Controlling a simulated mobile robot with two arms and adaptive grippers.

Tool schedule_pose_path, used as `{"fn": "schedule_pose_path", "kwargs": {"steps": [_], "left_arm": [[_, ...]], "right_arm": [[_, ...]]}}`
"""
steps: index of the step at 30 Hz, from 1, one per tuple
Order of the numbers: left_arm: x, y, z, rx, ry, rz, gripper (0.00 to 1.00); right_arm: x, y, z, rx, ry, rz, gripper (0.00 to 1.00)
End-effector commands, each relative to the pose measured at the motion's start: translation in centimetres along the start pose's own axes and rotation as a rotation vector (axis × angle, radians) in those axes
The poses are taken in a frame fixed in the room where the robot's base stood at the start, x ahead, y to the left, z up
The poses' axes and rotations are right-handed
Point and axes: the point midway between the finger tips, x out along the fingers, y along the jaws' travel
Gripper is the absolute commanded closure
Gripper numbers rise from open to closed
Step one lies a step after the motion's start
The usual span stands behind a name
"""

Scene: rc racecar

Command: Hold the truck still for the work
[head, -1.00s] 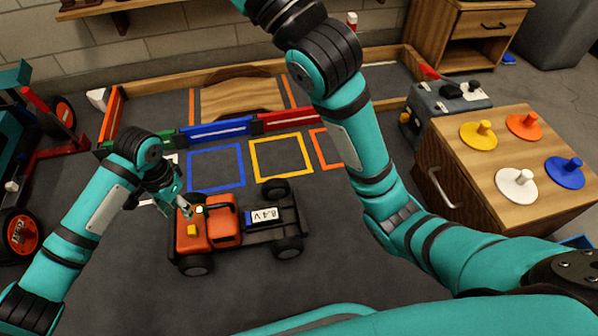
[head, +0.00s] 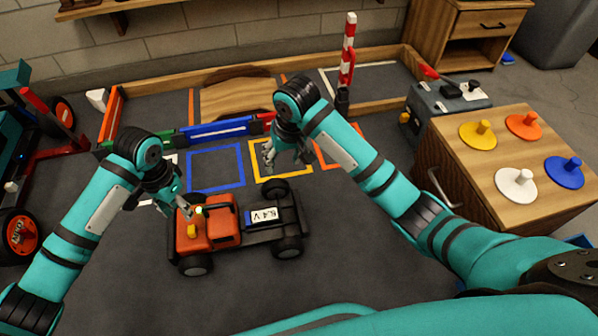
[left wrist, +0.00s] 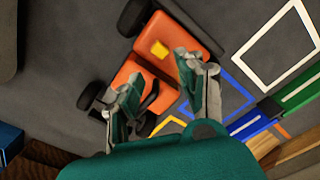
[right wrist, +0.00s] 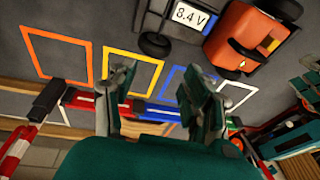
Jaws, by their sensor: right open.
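The orange and black truck (head: 208,232) stands on the grey mat, a white battery label (head: 262,216) on its open rear; it also shows in the right wrist view (right wrist: 247,35). My left gripper (head: 180,205) is at the cab's upper left edge. In the left wrist view its fingers (left wrist: 160,85) are spread, with the orange body (left wrist: 130,72) seen between them. I cannot tell whether both fingers press on it. My right gripper (head: 285,155) is open and empty, near the yellow square behind the truck's rear wheel, apart from the truck.
Blue (head: 216,167) and yellow (head: 258,172) outlined squares lie behind the truck, before a low coloured barrier (head: 225,128). A red-white post (head: 348,50) stands at the back. A wooden cabinet (head: 478,150) with coloured knobbed discs stands right. The mat in front of the truck is clear.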

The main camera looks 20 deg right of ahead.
Motion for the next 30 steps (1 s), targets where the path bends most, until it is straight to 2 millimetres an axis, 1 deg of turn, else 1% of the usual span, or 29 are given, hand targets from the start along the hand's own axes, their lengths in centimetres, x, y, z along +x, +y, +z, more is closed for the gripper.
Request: {"fn": "schedule_pose_path", "kwargs": {"steps": [1, 3, 6, 9, 13, 17, 20, 23, 30], "left_arm": [[0.0, 0.0, 0.0, 0.0, 0.0, 0.0, 0.62], [0.0, 0.0, 0.0, 0.0, 0.0, 0.0, 0.62], [0.0, 0.0, 0.0, 0.0, 0.0, 0.0, 0.62], [0.0, 0.0, 0.0, 0.0, 0.0, 0.0, 0.62], [0.0, 0.0, 0.0, 0.0, 0.0, 0.0, 0.62], [0.0, 0.0, 0.0, 0.0, 0.0, 0.0, 0.62], [0.0, 0.0, 0.0, 0.0, 0.0, 0.0, 0.62], [0.0, 0.0, 0.0, 0.0, 0.0, 0.0, 0.62], [0.0, 0.0, 0.0, 0.0, 0.0, 0.0, 0.62]], "right_arm": [[0.7, 1.0, 1.1, 0.017, -0.059, 0.034, 0.5], [1.2, 2.0, 2.4, 0.037, -0.124, 0.07, 0.5], [1.6, 2.9, 3.4, 0.053, -0.18, 0.103, 0.5], [1.8, 3.0, 3.8, 0.057, -0.197, 0.111, 0.5], [2.2, 2.8, 3.6, 0.054, -0.186, 0.103, 0.5], [3.1, 2.7, 3.6, 0.054, -0.181, 0.098, 0.5], [3.9, 2.9, 4.0, 0.058, -0.19, 0.102, 0.5], [5.2, 3.5, 4.8, 0.06, -0.207, 0.112, 0.5], [9.9, 4.2, 5.6, 0.058, -0.204, 0.117, 0.5]]}}
